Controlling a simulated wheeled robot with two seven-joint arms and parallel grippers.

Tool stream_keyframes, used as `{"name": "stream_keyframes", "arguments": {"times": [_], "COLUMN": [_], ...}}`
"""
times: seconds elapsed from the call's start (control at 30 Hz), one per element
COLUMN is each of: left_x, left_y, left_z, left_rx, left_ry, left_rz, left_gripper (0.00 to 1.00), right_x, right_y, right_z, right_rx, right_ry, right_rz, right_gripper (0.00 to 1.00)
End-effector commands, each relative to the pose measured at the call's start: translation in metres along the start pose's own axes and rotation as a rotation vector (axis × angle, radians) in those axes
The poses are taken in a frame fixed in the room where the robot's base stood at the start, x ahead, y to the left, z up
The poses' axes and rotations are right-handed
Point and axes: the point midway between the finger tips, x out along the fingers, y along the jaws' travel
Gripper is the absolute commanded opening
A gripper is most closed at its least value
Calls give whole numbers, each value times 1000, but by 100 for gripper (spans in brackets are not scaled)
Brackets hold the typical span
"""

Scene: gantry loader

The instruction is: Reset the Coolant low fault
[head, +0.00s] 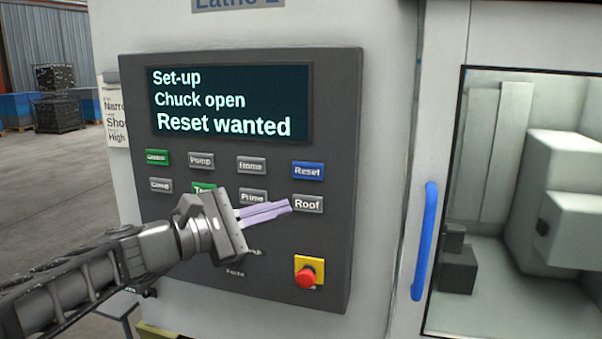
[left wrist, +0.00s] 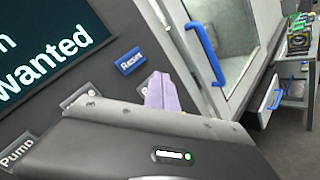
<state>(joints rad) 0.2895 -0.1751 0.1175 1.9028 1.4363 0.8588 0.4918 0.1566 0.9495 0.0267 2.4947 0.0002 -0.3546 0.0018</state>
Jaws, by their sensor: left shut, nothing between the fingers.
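The control panel (head: 230,225) of the lathe faces me in the head view. Its screen (head: 230,103) reads "Set-up, Chuck open, Reset wanted". The blue Reset button (head: 308,171) sits at the right end of the upper button row; it also shows in the left wrist view (left wrist: 130,61). My left gripper (head: 289,206) is shut and empty, its pale purple fingers pointing right, with the tips overlapping the left edge of the Roof button (head: 309,204), below Reset. Whether the tips touch the panel I cannot tell. In the left wrist view the fingers (left wrist: 163,92) appear below and right of Reset. My right gripper is not in view.
A red emergency stop (head: 306,275) on a yellow plate is low on the panel. Grey and green buttons, including Pump (head: 201,161) and Home (head: 251,166), fill the rows. A blue door handle (head: 425,240) stands right of the panel. Floor at left is open.

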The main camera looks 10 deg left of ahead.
Motion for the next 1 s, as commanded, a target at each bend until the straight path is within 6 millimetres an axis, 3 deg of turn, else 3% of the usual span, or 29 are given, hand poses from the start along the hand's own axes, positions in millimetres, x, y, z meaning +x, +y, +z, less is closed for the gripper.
{"name": "stream_keyframes", "arguments": {"times": [0.1, 0.27, 0.73, 1.0], "left_x": [-2, -5, -2, 14], "left_y": [9, 7, 7, 18], "left_z": [29, 47, 46, 37], "left_rx": [-82, -148, -160, -162], "left_ry": [-111, -189, -188, -186], "left_rz": [14, -4, -9, -9], "left_gripper": [0, 0, 0, 0], "right_x": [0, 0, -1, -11], "right_y": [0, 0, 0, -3], "right_z": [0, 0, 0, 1], "right_rx": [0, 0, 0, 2], "right_ry": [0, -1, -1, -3], "right_rz": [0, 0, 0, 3], "right_gripper": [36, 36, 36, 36]}}
